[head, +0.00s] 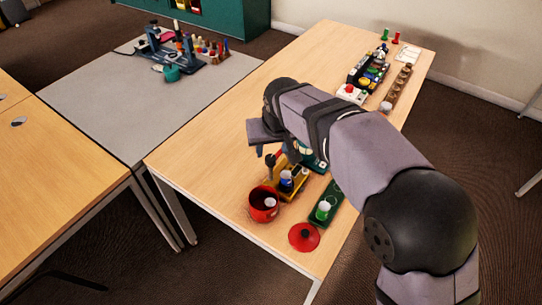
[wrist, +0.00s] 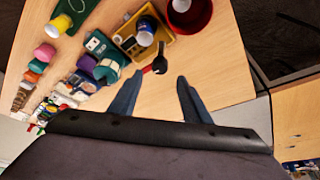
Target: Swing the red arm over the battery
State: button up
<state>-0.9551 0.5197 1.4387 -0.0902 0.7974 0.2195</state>
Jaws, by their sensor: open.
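A yellow base (head: 295,193) stands on the wooden table, and it also shows in the wrist view (wrist: 180,46). A blue and white battery (head: 286,180) stands upright on it and shows in the wrist view (wrist: 146,33). The red arm (head: 271,160) sticks up at the base's far-left side in the head view. In the wrist view its dark, reddish end (wrist: 160,65) lies beside the battery, not over it. My gripper (wrist: 160,80) is open, with the arm's end just beyond its fingertips, roughly between them. Contact cannot be told. My wrist partly hides this area in the head view.
A red pot (head: 260,214) with a cylinder inside stands close to the yellow base. A red lid (head: 304,238) and a green board (head: 328,208) holding a white-green cup lie nearby. Several other items line the far table. Bare table lies left of my gripper.

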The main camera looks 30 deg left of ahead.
aim_at(271, 158)
jog(key=shift+p+x, duration=0.4)
jog(key=shift+x, duration=2.8)
jog(key=c, duration=1)
